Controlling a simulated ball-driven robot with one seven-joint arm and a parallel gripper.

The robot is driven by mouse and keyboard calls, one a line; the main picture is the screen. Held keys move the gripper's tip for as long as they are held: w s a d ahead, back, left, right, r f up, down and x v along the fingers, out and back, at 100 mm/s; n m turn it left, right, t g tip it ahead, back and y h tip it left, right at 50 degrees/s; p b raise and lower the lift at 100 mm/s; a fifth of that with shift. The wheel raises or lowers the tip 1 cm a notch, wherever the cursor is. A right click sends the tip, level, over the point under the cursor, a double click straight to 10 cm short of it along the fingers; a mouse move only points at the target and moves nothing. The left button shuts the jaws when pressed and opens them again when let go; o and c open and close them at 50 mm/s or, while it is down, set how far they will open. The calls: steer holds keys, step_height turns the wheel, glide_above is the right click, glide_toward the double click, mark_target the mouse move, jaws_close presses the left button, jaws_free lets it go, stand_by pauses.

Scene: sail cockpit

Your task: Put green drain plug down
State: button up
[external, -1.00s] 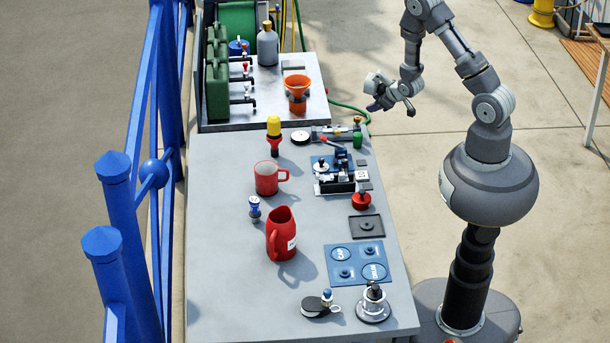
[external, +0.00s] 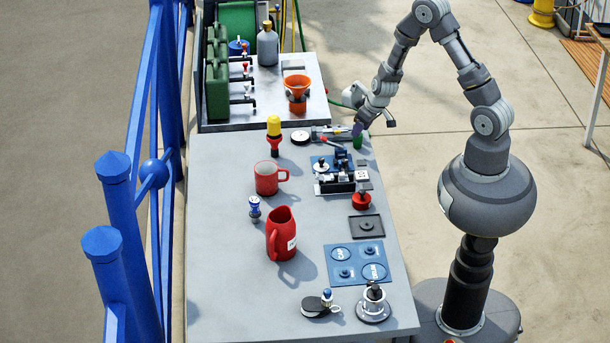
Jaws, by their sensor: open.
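The green drain plug (external: 357,143) is a small green cylinder standing on the grey table (external: 222,215), near its far right corner. Its top is partly hidden behind one finger of my gripper. My gripper (external: 374,127) is open, with its fingers spread, just above and to the right of the plug. One finger is close over the plug; I cannot tell whether it touches.
A black-and-blue fixture (external: 335,178) and a red knob-like part (external: 362,201) stand nearer along the right side. A red mug (external: 266,178), a red jug (external: 281,236) and a blue mat (external: 344,258) are also on the table. The left front is clear.

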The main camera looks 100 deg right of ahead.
steer(key=b+x, duration=0.1)
steer(key=x, duration=0.3)
steer(key=shift+d+f, duration=0.1)
steer(key=shift+f, duration=0.2)
jaws_close()
steer(key=shift+r, duration=0.1)
steer(key=shift+r, duration=0.55)
step_height(320, 180, up, 2)
steer(key=shift+r+p, duration=0.1)
steer(key=shift+p, duration=0.6)
steer(key=s+a+r+p, duration=0.1)
steer(key=s+a+p, duration=0.9)
steer(key=s+p, duration=0.1)
steer(key=shift+s+r+p, duration=0.3)
steer(key=shift+s+p, duration=0.05)
steer(key=shift+s, duration=0.35)
